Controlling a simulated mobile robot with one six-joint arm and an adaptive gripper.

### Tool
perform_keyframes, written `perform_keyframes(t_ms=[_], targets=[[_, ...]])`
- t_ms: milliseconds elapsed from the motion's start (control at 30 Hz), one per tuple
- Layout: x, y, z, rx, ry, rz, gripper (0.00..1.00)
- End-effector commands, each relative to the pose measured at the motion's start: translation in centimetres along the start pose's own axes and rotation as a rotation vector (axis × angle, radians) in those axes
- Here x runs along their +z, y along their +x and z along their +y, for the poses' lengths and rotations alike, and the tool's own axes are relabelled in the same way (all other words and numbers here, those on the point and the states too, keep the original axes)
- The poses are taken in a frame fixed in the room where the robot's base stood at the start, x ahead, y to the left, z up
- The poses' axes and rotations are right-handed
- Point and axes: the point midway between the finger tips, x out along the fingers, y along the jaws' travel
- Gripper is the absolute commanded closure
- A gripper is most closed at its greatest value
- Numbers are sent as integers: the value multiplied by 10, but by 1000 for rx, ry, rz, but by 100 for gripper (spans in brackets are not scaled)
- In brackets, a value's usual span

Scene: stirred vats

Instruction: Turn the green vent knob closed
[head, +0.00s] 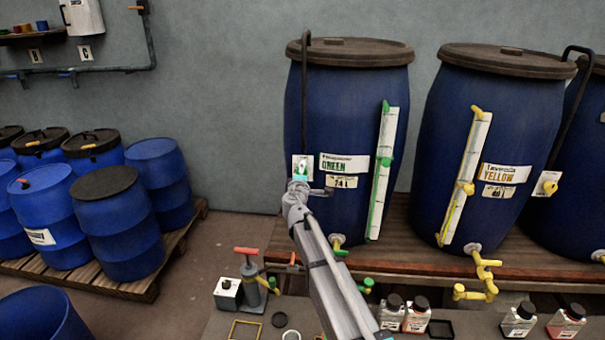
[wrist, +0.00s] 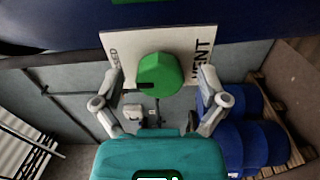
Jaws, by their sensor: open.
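The green vent knob (wrist: 160,76) sits on a white plate (wrist: 121,42) lettered VENT, with part of another word at its left. My gripper (wrist: 160,88) is open, with one finger on each side of the knob. Gaps show between the fingers and the knob, and I cannot see any contact. In the head view the plate (head: 303,163) is on the left side of the blue vat labelled GREEN (head: 345,110). There my gripper (head: 299,184) is right at the plate and the knob is mostly hidden.
A black pipe (head: 305,90) runs up the vat just above the plate. A vat labelled YELLOW (head: 500,120) stands to the right on the same wooden platform (head: 425,245). Blue drums (head: 118,220) stand on a pallet at the left. Bottles (head: 417,315) stand in front.

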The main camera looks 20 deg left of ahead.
Motion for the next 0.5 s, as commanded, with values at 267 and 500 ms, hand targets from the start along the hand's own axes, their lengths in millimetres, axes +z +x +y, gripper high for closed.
perform_keyframes(t_ms=[267, 500], targets=[[0, -37, 0, 0, 0, 2, 7], [1, -77, 0, 0, 0, 2, 7]])
